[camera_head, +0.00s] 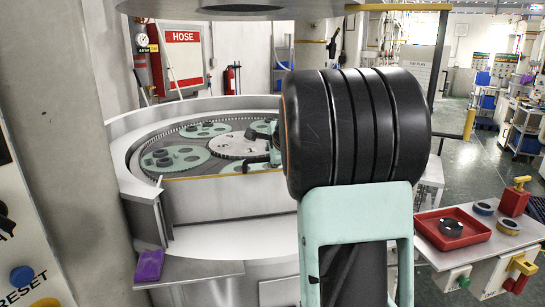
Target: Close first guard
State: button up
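A round lapping machine with a pale metal rim (122,150) stands ahead at left centre. Inside it are green toothed carriers (180,158) and a pale centre gear (240,146). At its front is a flat grey panel with a yellow top edge (225,177), which may be a guard; its right end is hidden behind my arm. A narrow upright plate (147,205) stands at the left end of this front section. I cannot tell which part is the first guard or how far it is open.
A grey column (70,130) and control panel (30,270) stand close at left. A purple cloth (149,265) lies on the machine's front ledge. At right, a bench holds a red tray (470,238) with a black ring. Open floor (475,165) shows behind it.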

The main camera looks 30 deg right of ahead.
jog(key=shift+r, duration=0.5)
jog(key=shift+s+r, duration=0.15)
jog(key=shift+r, duration=0.05)
jog(key=v, duration=1.1)
jog(key=shift+s+a+f, duration=0.15)
jog(key=shift+s+f, duration=0.1)
jog(key=shift+f, duration=0.2)
jog(key=shift+a+f, duration=0.1)
